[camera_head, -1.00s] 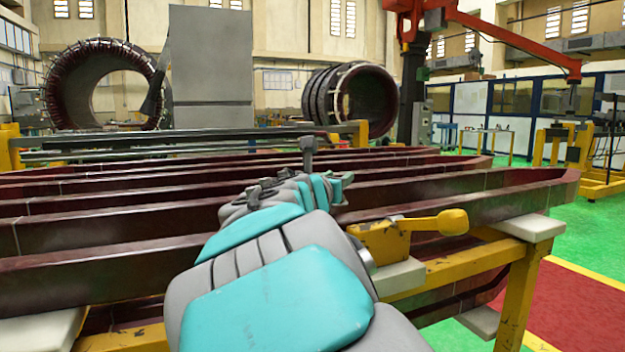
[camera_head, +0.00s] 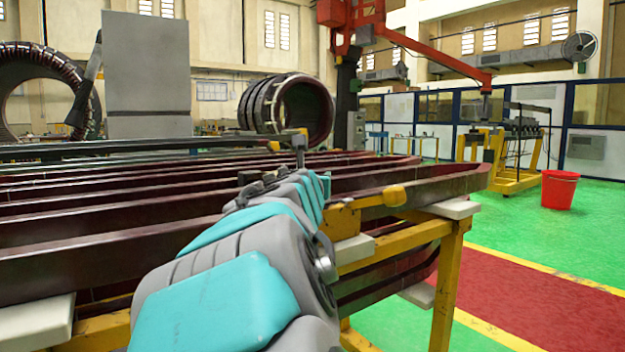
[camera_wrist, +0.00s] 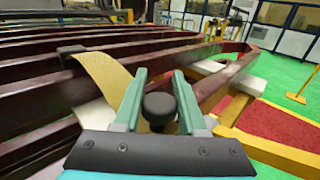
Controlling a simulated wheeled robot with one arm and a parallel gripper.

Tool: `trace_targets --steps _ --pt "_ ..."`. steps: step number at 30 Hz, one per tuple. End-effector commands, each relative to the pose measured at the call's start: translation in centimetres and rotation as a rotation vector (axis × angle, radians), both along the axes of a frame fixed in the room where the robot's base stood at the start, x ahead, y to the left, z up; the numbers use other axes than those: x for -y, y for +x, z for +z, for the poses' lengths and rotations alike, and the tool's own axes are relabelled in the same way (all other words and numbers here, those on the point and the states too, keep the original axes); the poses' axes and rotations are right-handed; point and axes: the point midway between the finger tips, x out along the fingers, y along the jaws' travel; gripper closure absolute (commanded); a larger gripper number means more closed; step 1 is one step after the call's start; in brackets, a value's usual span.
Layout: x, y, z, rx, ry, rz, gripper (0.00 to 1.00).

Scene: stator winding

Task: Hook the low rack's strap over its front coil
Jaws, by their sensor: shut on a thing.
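My gripper (camera_wrist: 160,78) is at the bottom middle of the wrist view. Its two green fingers are closed about a black round knob (camera_wrist: 159,104), which seems to be at the strap's near end. The tan strap (camera_wrist: 108,80) runs up and left from beside the left finger to a black bracket (camera_wrist: 74,55) on a coil bar. The dark red front coil (camera_head: 110,248) lies along the low yellow rack (camera_head: 449,280). In the head view my arm hides the fingertips and most of the strap. The strap's contact with the front coil cannot be told.
More dark red coils lie behind the front one. A yellow block with a round-ended lever (camera_head: 394,195) shows beside my arm. White pads (camera_head: 452,208) support the coils. A red bucket (camera_head: 559,190) stands at the right.

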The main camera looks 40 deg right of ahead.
Motion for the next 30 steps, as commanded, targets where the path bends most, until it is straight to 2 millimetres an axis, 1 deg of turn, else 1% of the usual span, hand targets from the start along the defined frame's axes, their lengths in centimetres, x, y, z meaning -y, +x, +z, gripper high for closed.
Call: trace_targets --steps 7,8,15,24,30 --pt "0.1 -0.2 -0.2 -0.001 0.002 -0.005 1.00" --pt "0.1 -0.2 -0.2 -0.001 0.002 -0.005 0.56" --pt "0.1 -0.1 -0.2 -0.001 0.001 -0.004 0.30" --pt "0.0 -0.1 -0.1 -0.001 0.001 -0.003 0.30" --pt "-0.9 -0.4 0.0 -0.002 0.001 -0.003 0.30"
